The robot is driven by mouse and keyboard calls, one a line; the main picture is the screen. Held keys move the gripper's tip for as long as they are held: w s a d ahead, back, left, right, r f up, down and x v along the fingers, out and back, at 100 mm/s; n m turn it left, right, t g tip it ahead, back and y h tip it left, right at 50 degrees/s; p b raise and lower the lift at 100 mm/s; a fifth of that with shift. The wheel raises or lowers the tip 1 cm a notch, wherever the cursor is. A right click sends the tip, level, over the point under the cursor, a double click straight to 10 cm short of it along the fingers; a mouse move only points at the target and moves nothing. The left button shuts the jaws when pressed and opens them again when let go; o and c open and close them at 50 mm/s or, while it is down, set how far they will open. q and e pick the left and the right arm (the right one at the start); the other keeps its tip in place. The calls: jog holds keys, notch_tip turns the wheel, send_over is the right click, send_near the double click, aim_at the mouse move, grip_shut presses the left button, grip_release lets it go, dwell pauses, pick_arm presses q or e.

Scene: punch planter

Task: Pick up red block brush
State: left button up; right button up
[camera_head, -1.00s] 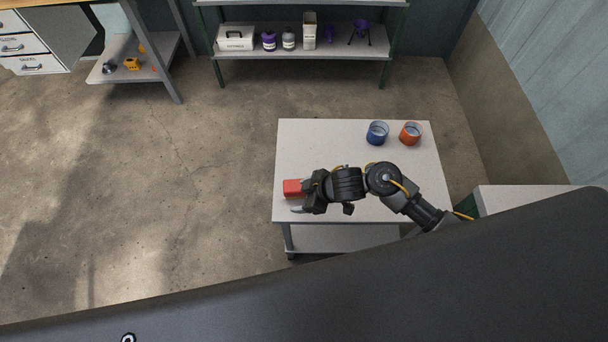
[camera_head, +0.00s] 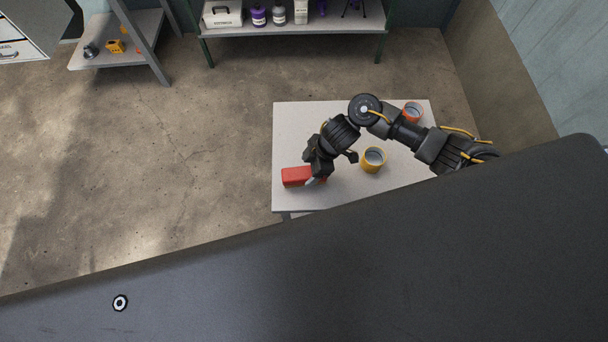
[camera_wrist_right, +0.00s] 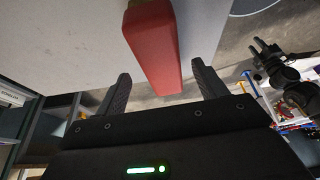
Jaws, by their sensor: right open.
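The red block brush (camera_head: 295,176) lies on the white table (camera_head: 290,125), near its front left corner. In the right wrist view the red block (camera_wrist_right: 153,45) shows as a long red bar reaching into the space between the fingers. My right gripper (camera_head: 313,177) is at the right end of the block in the head view, and its fingers partly hide that end. In the wrist view the right gripper (camera_wrist_right: 160,88) is open, with one finger on each side of the block and gaps between.
A yellow cup (camera_head: 373,160) stands on the table right of the gripper. An orange cup (camera_head: 412,112) stands at the back right, partly behind my arm. A shelf (camera_head: 300,29) with bottles and boxes is at the back. The left rear table area is clear.

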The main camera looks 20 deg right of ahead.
aim_at(305, 172)
jog(key=shift+a+f, duration=0.1)
jog(key=shift+a, duration=0.05)
jog(key=x, duration=0.5)
jog(key=shift+s+f, duration=0.1)
pick_arm(q)
jog(key=shift+w+f, duration=0.25)
jog(key=shift+w, duration=0.05)
pick_arm(e)
jog(key=c, duration=1.1)
